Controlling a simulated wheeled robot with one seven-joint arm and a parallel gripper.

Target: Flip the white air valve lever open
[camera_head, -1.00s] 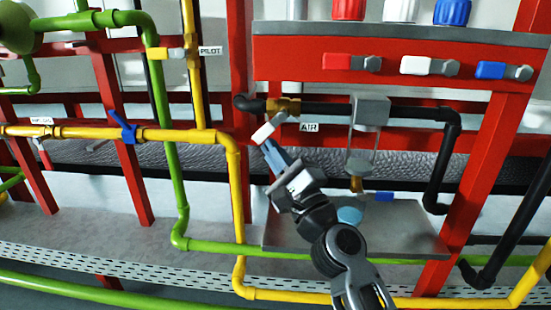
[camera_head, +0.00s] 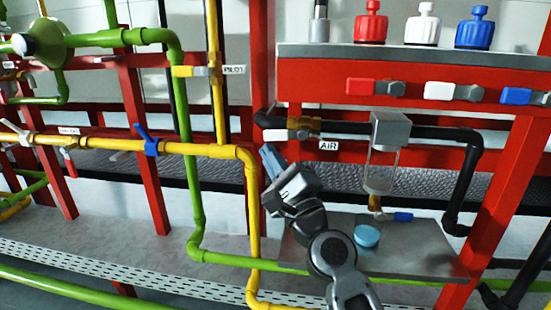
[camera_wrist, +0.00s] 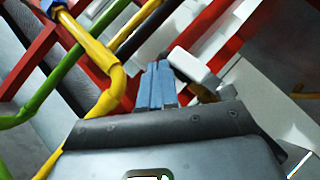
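The white air valve lever (camera_head: 281,135) lies roughly level, along the black air pipe, at the brass valve (camera_head: 312,125) above the AIR label. It also shows in the wrist view (camera_wrist: 193,66), just right of my fingertips. My gripper (camera_head: 268,152) is below and left of the lever, its blue fingers pointing up. In the wrist view the fingers (camera_wrist: 158,68) are side by side with no clear gap and nothing between them. They are close to the lever; whether they touch it I cannot tell.
A yellow pipe (camera_head: 253,215) runs down left of my gripper. A grey shelf (camera_head: 425,250) with a light blue round thing (camera_head: 367,236) is to the right. A clear-bowled filter (camera_head: 381,170) hangs from the black pipe. Red uprights (camera_head: 487,200) frame the area.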

